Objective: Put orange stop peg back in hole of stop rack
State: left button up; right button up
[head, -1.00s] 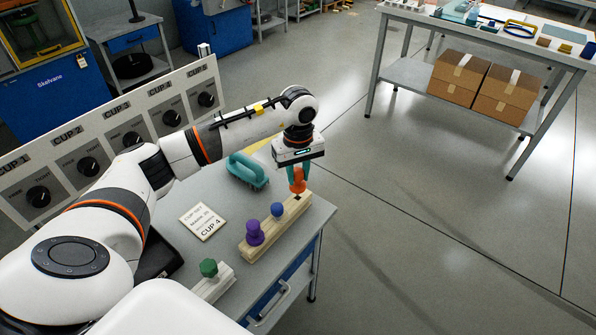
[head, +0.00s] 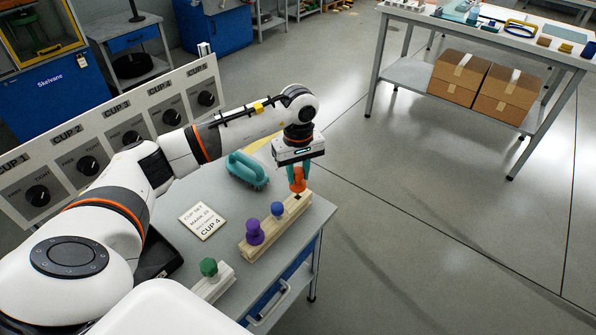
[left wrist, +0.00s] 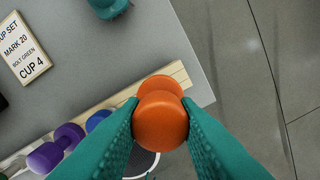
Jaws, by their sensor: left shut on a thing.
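My left gripper (head: 298,180) is shut on the orange stop peg (head: 299,184), at the far right end of the wooden stop rack (head: 263,241). The peg also shows between the teal fingers in the left wrist view (left wrist: 161,120). It stands over the rack's end, with a dark hole at the rack top just below it in the head view. I cannot tell whether its tip is in the hole. A purple peg (head: 255,232) and a blue peg (head: 277,209) stand in the same rack. My right gripper is not in view.
A green peg (head: 209,268) stands in a smaller pale block at the table's front. A teal handled tool (head: 247,169) and a CUP 4 card (head: 202,220) lie on the grey table. A panel of dials (head: 122,135) runs along the back left.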

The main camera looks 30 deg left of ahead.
aim_at(298, 184)
pick_arm(q)
jog(key=shift+b, duration=0.3)
dwell(0.5)
jog(key=shift+f+b, duration=1.65)
jog(key=shift+f, duration=0.35)
jog(key=o, duration=1)
notch_tip(298, 184, up, 12)
jog(key=p, duration=0.7)
jog(key=shift+d+f, duration=0.1)
